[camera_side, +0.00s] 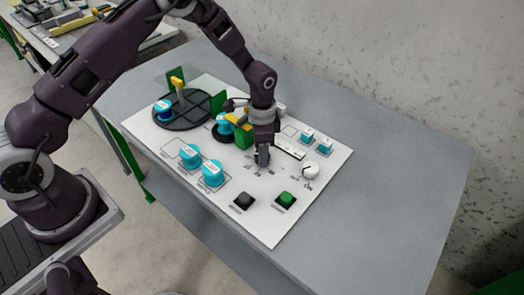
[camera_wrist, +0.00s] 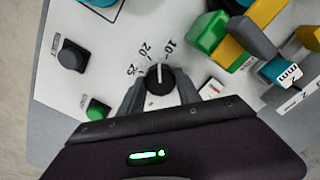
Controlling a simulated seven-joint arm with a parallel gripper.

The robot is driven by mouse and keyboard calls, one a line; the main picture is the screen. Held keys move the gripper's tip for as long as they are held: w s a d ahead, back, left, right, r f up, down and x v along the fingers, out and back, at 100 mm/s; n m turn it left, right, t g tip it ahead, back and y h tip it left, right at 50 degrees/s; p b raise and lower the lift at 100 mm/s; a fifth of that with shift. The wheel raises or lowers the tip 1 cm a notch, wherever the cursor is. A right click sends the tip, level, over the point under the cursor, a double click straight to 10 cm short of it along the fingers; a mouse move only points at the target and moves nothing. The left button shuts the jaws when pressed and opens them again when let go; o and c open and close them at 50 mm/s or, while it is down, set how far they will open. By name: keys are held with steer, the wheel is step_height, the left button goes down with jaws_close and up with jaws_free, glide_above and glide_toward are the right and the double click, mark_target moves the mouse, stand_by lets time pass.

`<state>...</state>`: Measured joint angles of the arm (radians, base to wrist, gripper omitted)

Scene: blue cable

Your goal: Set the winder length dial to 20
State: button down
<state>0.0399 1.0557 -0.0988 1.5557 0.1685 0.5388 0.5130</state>
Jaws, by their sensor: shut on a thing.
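The length dial (camera_wrist: 159,80) is a round black knob with a white pointer line, in the middle of the wrist view. Printed numbers arc above it; I read 25 and 20 on the left and what looks like 10 on the right. The pointer aims nearly straight up, between the 20 and the number to its right. My gripper (camera_wrist: 160,93) is shut on the dial, one finger on each side. In the side view my gripper (camera_side: 262,158) points down onto the white panel and mostly hides the dial.
A black button (camera_side: 244,200), a green button (camera_side: 286,199) and a white knob (camera_side: 310,171) stand close by on the panel (camera_side: 270,228). Blue-topped parts (camera_side: 212,172), a dark round turntable (camera_side: 182,112) and green and yellow blocks (camera_side: 243,133) stand to the left and behind.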

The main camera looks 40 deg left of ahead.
steer(key=n, duration=0.5)
steer(key=shift+n, duration=0.4)
stand_by(0.4)
steer(key=c, duration=0.8)
jaws_free()
steer(key=shift+c, duration=0.2)
steer(key=shift+r, duration=0.1)
